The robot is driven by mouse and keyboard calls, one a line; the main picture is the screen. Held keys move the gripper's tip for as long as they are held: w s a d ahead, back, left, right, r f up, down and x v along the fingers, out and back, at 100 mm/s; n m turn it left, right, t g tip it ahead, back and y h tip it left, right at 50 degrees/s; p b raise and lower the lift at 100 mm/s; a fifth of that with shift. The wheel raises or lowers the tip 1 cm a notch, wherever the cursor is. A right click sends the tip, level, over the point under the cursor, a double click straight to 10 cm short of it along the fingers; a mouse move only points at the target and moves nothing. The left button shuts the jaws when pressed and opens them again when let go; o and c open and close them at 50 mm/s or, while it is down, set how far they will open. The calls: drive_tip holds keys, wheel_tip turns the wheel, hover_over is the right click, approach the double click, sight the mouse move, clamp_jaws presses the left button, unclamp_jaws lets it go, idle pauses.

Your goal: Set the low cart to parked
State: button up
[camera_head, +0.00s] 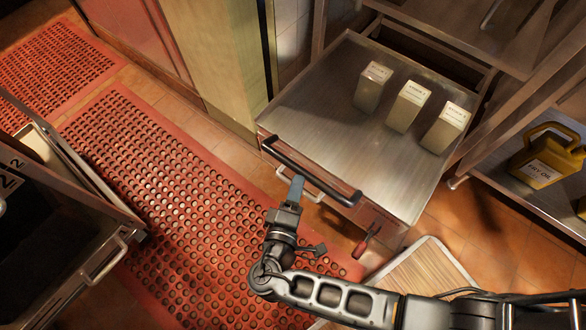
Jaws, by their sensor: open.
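The low cart (310,130) has a bare steel top and stands in the middle, partly inside a dark metal frame at the back. A black push bar (312,172) runs along its front edge. A red-gripped lever (360,249) hangs down at the cart's front right corner. The cart's wheels are hidden.
Three pale cartons (409,106) stand on the cart's right side. A yellow oil jug (548,158) is on a shelf at the right. Red perforated mats (170,190) cover the floor at left. A metal unit with a handle (103,260) stands at the lower left. A slatted board (425,275) lies at the lower right.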

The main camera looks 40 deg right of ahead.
drive_tip(key=b+x, duration=0.1)
drive_tip(key=x, duration=0.6)
drive_tip(key=shift+d, duration=0.25)
drive_tip(key=shift+w, duration=0.1)
drive_tip(key=shift+c, duration=0.2)
clamp_jaws()
